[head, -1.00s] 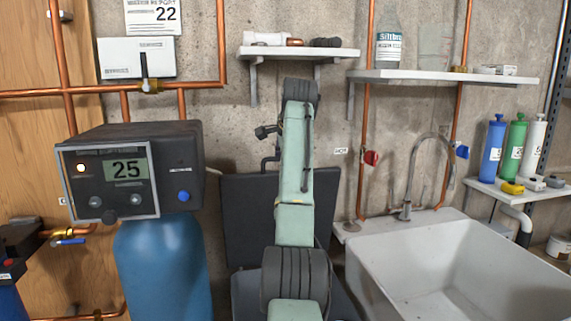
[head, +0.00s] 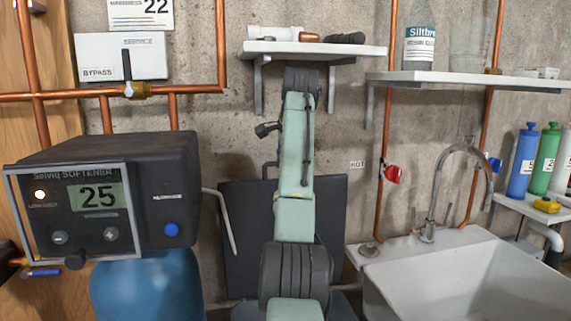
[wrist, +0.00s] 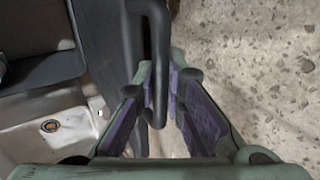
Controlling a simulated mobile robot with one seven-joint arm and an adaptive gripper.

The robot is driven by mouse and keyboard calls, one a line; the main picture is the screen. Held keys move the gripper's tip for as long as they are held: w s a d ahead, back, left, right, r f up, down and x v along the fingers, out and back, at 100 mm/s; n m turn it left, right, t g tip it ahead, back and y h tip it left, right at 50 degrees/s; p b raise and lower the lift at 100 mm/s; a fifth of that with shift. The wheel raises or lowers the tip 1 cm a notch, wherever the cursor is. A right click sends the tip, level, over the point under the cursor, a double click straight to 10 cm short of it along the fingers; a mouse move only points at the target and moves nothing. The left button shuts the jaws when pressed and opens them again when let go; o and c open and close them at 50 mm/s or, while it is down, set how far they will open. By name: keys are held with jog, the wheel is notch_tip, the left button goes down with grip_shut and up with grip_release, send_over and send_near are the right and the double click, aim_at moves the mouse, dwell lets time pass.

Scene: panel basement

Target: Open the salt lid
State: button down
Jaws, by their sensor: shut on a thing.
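The salt lid (head: 334,212) is a broad dark grey panel. In the head view it stands nearly upright behind my arm, close to the concrete wall. Its dark bar handle (wrist: 158,28) shows in the wrist view, running between my fingers. My gripper (wrist: 162,82) is shut on this handle, with the lid's dark face to the left of it. In the head view my arm covers the middle of the lid and hides most of the grip.
The softener unit (head: 105,195) with its display stands left, on a blue tank (head: 150,285). A white sink (head: 450,270) with a curved tap (head: 440,185) is on the right. Shelves (head: 315,49) hang above. Copper pipes (head: 388,130) run up the wall.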

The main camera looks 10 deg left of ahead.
jog(key=shift+f, duration=0.15)
jog(key=c, duration=1.7)
grip_release()
jog(key=shift+o, duration=0.2)
